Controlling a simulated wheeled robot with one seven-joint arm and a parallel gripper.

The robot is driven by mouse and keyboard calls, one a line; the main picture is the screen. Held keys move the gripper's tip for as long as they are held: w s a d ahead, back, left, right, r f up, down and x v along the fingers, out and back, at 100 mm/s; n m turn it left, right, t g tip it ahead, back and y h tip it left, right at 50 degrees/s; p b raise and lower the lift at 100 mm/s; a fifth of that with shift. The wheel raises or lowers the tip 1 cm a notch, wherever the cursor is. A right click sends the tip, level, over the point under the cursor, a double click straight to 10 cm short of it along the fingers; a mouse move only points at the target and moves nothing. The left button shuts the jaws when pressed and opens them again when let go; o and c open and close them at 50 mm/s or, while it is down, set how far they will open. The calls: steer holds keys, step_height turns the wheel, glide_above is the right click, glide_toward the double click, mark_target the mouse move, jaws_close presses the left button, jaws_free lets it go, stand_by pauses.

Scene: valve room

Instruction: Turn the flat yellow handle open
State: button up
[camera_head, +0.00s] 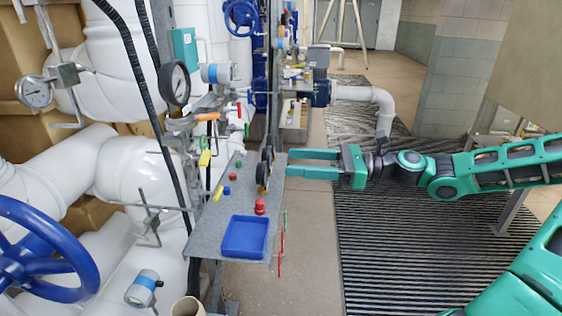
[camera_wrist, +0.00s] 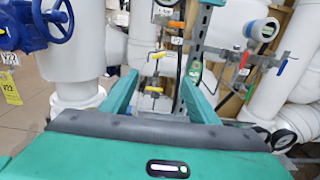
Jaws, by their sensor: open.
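A flat yellow handle (camera_head: 204,158) shows in the head view on the pipework just left of the grey shelf. In the wrist view a small yellow handle (camera_wrist: 154,89) sits ahead between my fingers, on a thin vertical line; I cannot tell if it is the same one. My gripper (camera_head: 289,163) is open and empty, its two teal fingers pointing left at the shelf's right edge. In the wrist view my gripper (camera_wrist: 160,88) has its fingers spread, with nothing between them up close. The gripper is apart from the handles.
The grey shelf (camera_head: 212,226) holds a blue tray (camera_head: 244,237), red caps (camera_head: 260,206) and standing black gauges. A pressure gauge (camera_head: 176,84) and an orange handle (camera_head: 207,117) stand above it. A blue handwheel (camera_head: 40,250) is at left. Floor (camera_head: 305,240) right of the shelf is clear.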

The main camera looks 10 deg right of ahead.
steer(key=v, duration=0.3)
steer(key=shift+d, duration=0.1)
stand_by(0.4)
steer(key=n, duration=0.5)
glide_toward(209, 159)
steer(key=x, duration=0.9)
steer(key=shift+w, duration=0.15)
